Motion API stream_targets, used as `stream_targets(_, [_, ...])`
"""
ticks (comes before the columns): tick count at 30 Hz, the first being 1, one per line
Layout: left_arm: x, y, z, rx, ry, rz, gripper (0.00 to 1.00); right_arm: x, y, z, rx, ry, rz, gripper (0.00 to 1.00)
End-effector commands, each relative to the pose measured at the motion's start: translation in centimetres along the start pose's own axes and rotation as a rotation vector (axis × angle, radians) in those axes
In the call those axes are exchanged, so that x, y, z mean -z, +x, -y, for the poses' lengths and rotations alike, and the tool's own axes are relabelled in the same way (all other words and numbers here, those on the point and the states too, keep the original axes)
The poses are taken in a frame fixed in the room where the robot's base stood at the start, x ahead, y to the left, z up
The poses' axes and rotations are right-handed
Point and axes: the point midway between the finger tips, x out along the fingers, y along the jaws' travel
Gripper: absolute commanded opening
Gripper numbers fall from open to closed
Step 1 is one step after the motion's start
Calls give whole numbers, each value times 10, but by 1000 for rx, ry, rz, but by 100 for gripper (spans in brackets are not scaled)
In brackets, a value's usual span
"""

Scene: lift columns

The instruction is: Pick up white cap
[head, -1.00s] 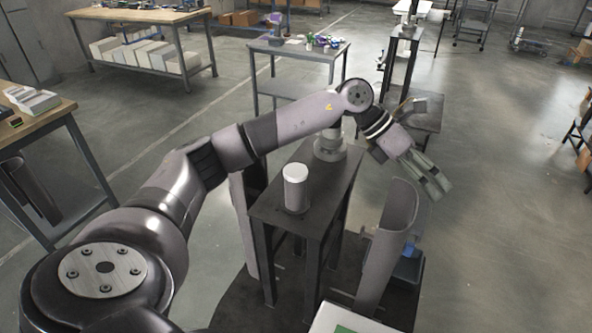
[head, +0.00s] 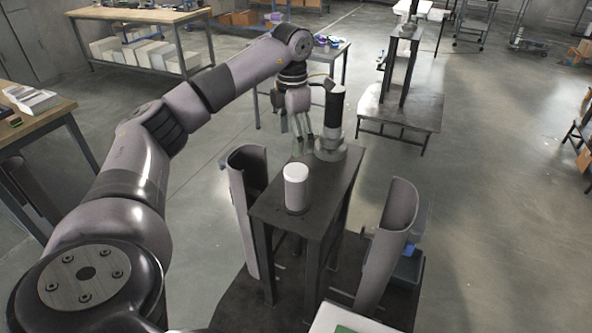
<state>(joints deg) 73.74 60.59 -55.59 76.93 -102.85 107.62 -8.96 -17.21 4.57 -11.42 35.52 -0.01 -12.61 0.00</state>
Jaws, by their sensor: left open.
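The white cap (head: 296,171) sits on top of a short grey cylinder (head: 296,195) standing upright on a narrow dark table (head: 265,206). My left arm comes in from the left and arches over, with my left gripper (head: 303,143) pointing down at the far end of that table. The left gripper is open and empty. It is behind and above the cap in the picture, apart from it. My right gripper is not in view.
A column with a black upper part (head: 334,108) stands close to the right of my left gripper. Two curved grey panels, left (head: 246,205) and right (head: 387,240), flank the dark table. A small worktable stands behind.

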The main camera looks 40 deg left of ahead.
Motion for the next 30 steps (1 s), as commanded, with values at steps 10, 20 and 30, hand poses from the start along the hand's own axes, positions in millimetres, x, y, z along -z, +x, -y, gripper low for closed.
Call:
stream_targets(10, [0,42,0,1,0,0,77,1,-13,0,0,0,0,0])
stream_targets(20, [-5,83,3,2,0,-2,77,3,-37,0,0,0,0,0])
stream_targets(30, [-5,94,3,1,1,1,77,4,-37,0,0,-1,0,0])
